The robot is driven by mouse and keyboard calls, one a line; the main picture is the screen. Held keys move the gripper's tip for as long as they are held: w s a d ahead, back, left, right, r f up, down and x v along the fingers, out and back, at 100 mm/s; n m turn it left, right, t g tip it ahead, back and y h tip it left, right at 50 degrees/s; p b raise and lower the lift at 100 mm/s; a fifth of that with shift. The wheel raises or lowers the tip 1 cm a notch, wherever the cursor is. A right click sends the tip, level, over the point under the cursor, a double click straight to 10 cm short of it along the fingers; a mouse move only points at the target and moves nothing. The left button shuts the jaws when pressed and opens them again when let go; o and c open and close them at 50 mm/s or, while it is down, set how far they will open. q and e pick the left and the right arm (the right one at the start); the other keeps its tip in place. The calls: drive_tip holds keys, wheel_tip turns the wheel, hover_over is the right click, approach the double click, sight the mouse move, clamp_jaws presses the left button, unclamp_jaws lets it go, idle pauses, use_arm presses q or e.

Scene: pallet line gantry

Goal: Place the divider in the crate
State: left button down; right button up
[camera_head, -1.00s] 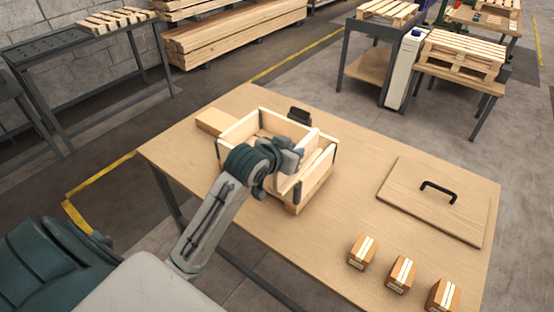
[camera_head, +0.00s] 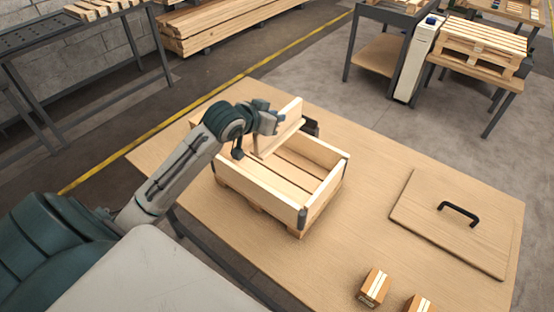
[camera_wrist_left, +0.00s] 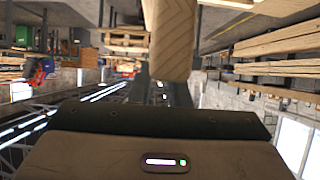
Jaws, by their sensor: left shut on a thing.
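The wooden crate (camera_head: 325,193) sits on the table, open at the top, with dark corner brackets and a slatted floor. My left gripper (camera_head: 271,124) is over the crate's far-left end, shut on the divider (camera_head: 287,127), a pale flat board. The board stands tilted at the far end, at or above rim height; I cannot tell whether it touches the crate. In the left wrist view a wooden piece (camera_wrist_left: 170,40), seemingly the divider, juts out at the top centre; the fingertips are not clear there. My right gripper is not in view.
A wooden lid (camera_head: 425,222) with a black handle lies on the table at the right. Small cartons (camera_head: 375,287) stand near the front edge. A dark object (camera_head: 310,127) is by the crate's far corner. The table between crate and lid is clear.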

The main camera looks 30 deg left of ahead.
use_arm(q)
drive_tip(key=f, duration=0.5)
drive_tip(key=f+p, duration=0.1)
drive_tip(key=f, duration=1)
drive_tip(key=shift+s+d, duration=0.2)
drive_tip(key=shift+s, duration=0.1)
drive_tip(key=c, duration=1.4)
unclamp_jaws()
drive_tip(key=shift+f, duration=0.1)
drive_tip(key=shift+o, duration=0.2)
drive_tip(key=shift+r+p, duration=0.2)
drive_tip(key=shift+p, duration=0.1)
drive_tip(key=shift+s, duration=0.4)
drive_tip(key=v, duration=1.1)
drive_tip(key=shift+r, duration=0.15)
